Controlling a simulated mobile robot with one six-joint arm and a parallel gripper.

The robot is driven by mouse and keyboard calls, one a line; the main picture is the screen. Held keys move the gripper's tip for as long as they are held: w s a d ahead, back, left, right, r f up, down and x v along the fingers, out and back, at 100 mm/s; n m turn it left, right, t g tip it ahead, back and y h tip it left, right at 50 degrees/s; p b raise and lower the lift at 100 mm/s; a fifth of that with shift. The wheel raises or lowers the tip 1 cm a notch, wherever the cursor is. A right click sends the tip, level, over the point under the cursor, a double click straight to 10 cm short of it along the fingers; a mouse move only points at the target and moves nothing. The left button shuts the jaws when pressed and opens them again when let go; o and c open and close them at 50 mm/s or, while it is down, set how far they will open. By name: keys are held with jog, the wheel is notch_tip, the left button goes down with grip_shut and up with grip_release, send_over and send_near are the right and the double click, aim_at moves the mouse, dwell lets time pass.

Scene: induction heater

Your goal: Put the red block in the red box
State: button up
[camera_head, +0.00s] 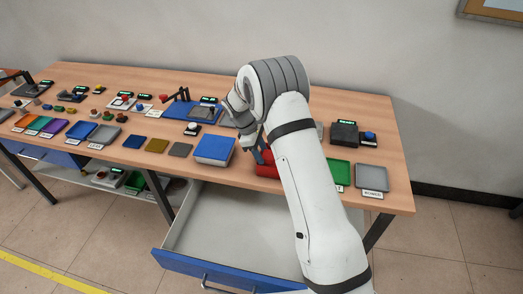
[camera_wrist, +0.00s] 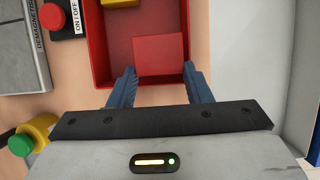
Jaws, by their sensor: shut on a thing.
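The red box (camera_wrist: 101,50) fills the upper middle of the wrist view, open side towards me. My gripper (camera_wrist: 159,68) has its blue fingers on both sides of the red block (camera_wrist: 159,50) and is shut on it. The block lies within the box's outline; whether it touches the floor of the box is hard to tell. In the head view my gripper (camera_head: 262,155) is at the red box (camera_head: 268,171), which my arm partly covers. The block cannot be made out there.
A yellow object (camera_wrist: 117,3) is in the box's far end. A blue box (camera_head: 213,150) stands to the left, a green tray (camera_head: 340,173) and a grey tray (camera_head: 372,177) to the right. An open drawer (camera_head: 225,228) juts out below the table edge.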

jog(key=o, duration=1.1)
jog(key=shift+c, duration=0.2)
jog(key=shift+r, duration=0.1)
jog(key=b+v, duration=0.1)
jog(key=v, duration=0.6)
jog(key=shift+r, duration=0.35)
jog(key=shift+w+a, duration=0.1)
